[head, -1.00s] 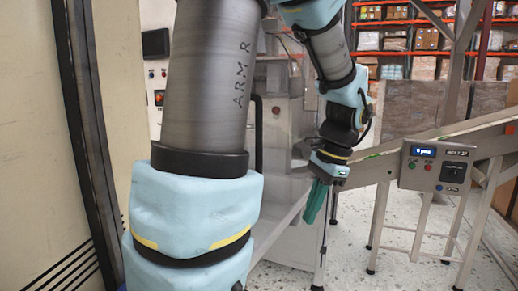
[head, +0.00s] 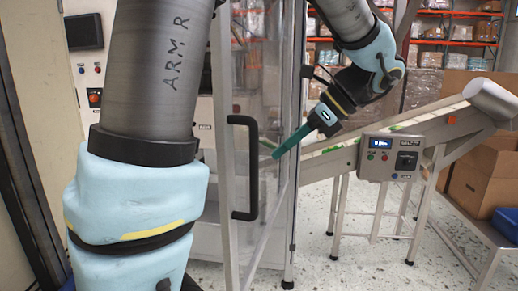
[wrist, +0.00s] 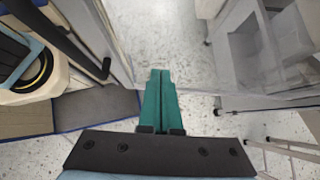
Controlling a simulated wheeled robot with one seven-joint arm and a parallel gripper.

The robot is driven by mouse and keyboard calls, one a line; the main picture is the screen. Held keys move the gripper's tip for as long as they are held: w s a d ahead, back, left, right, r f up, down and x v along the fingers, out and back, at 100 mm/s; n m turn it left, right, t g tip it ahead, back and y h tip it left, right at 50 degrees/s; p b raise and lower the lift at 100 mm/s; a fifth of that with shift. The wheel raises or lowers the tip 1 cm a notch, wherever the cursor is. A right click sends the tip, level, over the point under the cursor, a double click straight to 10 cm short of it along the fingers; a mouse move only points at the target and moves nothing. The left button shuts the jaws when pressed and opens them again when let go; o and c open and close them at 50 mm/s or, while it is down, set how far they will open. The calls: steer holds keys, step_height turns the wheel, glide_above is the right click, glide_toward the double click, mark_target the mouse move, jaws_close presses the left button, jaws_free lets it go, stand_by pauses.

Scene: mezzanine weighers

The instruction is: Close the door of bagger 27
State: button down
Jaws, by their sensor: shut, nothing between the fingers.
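The bagger's door (head: 227,190) is a clear panel in a pale metal frame, standing open, swung out from the cabinet (head: 205,120). Its long black handle (head: 252,168) is on the frame's free edge; frame and handle also show in the wrist view (wrist: 120,55). My gripper (head: 277,155) has green fingers shut and empty, pointing down and left at the clear panel, right of the handle. In the wrist view the fingertips (wrist: 160,73) overlap the panel near its frame; I cannot tell whether they touch. No number 27 is readable on the machine.
An inclined conveyor (head: 420,130) with a grey control box (head: 391,157) stands at the right. Cardboard boxes (head: 485,180) and a blue item (head: 507,222) are beyond it. A beige panel with a dark post (head: 22,170) is close at left. Speckled floor (head: 350,260) is open below the conveyor.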

mark_target(246, 163)
steer(key=shift+w+a+f+p, duration=0.2)
steer(key=shift+w+a, duration=0.05)
steer(key=shift+a, duration=0.6)
steer(key=shift+w+a+f+p, duration=0.2)
steer(key=shift+w+a, duration=0.05)
steer(key=shift+a, duration=0.55)
steer(key=shift+w+a+f+p, duration=0.2)
steer(key=shift+w+a, duration=0.05)
steer(key=shift+a, duration=0.6)
